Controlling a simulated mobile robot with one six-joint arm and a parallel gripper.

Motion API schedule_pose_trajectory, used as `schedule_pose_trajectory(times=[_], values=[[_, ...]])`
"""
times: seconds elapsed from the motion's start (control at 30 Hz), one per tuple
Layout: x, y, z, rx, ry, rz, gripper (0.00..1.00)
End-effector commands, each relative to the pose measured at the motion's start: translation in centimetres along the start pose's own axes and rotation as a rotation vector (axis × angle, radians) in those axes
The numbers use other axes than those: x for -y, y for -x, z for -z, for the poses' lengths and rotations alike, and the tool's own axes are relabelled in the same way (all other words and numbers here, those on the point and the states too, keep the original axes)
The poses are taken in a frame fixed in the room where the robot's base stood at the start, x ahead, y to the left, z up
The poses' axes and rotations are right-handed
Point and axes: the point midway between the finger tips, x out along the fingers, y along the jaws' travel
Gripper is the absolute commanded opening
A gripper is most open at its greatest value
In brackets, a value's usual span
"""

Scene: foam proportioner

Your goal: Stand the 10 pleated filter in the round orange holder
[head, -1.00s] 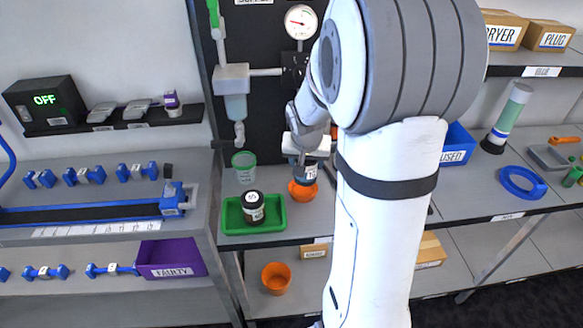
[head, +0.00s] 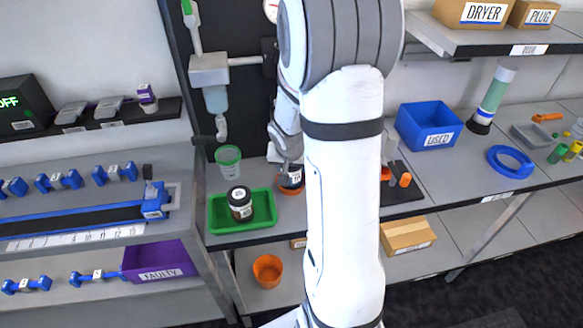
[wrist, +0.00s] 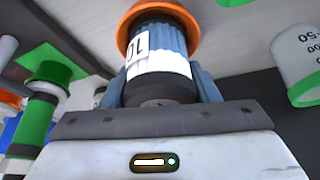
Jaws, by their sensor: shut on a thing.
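The 10 pleated filter (wrist: 160,60) has a blue pleated body, a dark cap and a white label reading 10, upside down in the wrist view. My gripper (wrist: 160,95) is shut on it near the cap end. The far end of the filter lies within the rim of the round orange holder (wrist: 185,14). In the head view the filter (head: 291,177) stands about upright in the orange holder (head: 291,191), below my gripper (head: 288,158). My arm covers part of this area. Whether the filter rests on the holder's floor is hidden.
A green tray (head: 216,225) with a dark-capped jar (head: 240,203) is left of the holder. A green-rimmed clear cup (head: 228,160) stands behind the tray. An orange cup (head: 267,270) is on the lower shelf. A blue bin (head: 430,125) and blue ring (head: 510,161) are at right.

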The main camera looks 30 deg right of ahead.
Motion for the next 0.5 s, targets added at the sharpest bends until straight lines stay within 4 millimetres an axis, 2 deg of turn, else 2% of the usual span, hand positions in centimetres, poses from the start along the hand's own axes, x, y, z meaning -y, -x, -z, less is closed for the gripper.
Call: schedule_pose_trajectory(times=[0.5], values=[[0.11, -0.68, -0.27, -0.001, 0.002, 0.001, 0.3]])
